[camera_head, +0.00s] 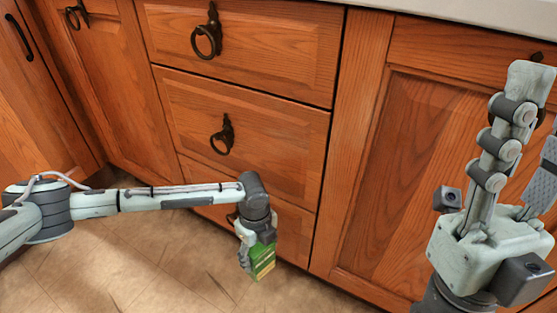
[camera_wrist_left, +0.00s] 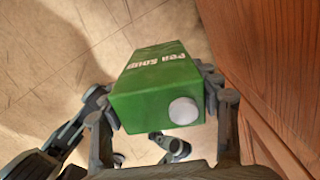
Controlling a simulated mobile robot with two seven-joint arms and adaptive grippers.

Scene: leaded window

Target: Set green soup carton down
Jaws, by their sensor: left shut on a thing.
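The green soup carton (camera_head: 263,261) is in my left gripper (camera_head: 256,245), in front of the lower drawers in the head view. The left wrist view shows the carton (camera_wrist_left: 155,80) from above, with a white cap and the words "Pea Soup" on it. My left gripper's fingers (camera_wrist_left: 160,105) are on both sides of the carton and shut on it. The carton is over the tiled floor; its bottom is hidden, so I cannot tell whether it touches. My right gripper (camera_head: 520,150) is raised at the right of the head view with its fingers spread and nothing between them.
Wooden drawers (camera_head: 245,105) with dark ring handles stand right behind the left gripper. A wooden cabinet door (camera_head: 415,180) is at the right, under a pale countertop (camera_head: 460,15). The tiled floor (camera_head: 150,265) is clear around the carton.

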